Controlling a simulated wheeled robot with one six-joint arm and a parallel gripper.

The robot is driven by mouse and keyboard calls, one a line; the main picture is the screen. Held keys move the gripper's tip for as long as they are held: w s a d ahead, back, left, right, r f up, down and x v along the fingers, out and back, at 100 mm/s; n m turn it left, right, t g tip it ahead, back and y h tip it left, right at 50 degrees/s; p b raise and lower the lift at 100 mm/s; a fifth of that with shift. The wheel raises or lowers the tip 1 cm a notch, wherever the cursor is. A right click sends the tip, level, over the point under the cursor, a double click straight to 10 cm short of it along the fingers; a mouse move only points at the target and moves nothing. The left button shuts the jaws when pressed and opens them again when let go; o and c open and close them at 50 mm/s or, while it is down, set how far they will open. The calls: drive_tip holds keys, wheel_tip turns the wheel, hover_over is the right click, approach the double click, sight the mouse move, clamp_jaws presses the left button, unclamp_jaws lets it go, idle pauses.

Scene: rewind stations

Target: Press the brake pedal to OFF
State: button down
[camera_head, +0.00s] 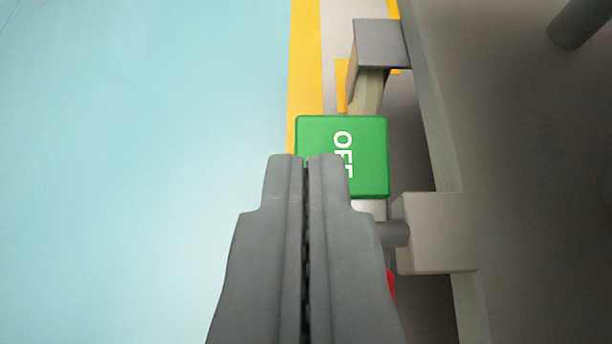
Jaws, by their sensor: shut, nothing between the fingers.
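The brake pedal shows a green pad (369,150) with white "OFF" lettering, turned sideways in the picture. My gripper (306,157) is shut and empty. Its fingertips overlap the lower left part of the green pad in the picture and hide that part and some of the lettering. I cannot tell whether the tips touch the pad. A small red part (391,286) shows just right of my fingers, lower down, mostly hidden behind them.
A grey bracket (381,45) stands above the pad and a pale block (436,233) with a short pin below right. A grey machine wall (520,150) fills the right. Yellow floor stripes (305,60) run beside the open light blue floor (140,170) at left.

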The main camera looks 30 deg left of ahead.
hover_over(306, 134)
drive_tip(key=s+d, duration=0.2)
drive_tip(key=f, duration=0.4)
drive_tip(key=shift+s+a, duration=0.1)
drive_tip(key=shift+a, duration=0.15)
wheel_tip(306, 134, down, 2)
drive_tip(key=shift+a+f, duration=0.1)
drive_tip(key=shift+f, duration=0.05)
drive_tip(key=shift+w+a+f, duration=0.1)
drive_tip(key=shift+w+f, duration=0.25)
drive_tip(key=shift+f, duration=0.45)
drive_tip(key=shift+a, duration=0.1)
drive_tip(key=shift+w+a+f+g, duration=0.15)
drive_tip(key=shift+w+g, duration=0.1)
drive_tip(key=shift+g, duration=0.15)
drive_tip(key=shift+w+a+f+g+h, duration=0.15)
drive_tip(key=shift+w+f+g+h, duration=0.15)
drive_tip(key=shift+f+g+h, duration=0.4)
drive_tip(key=shift+w+a+f, duration=0.2)
drive_tip(key=shift+w+f, duration=0.1)
drive_tip(key=shift+f, duration=0.3)
drive_tip(key=shift+f, duration=0.1)
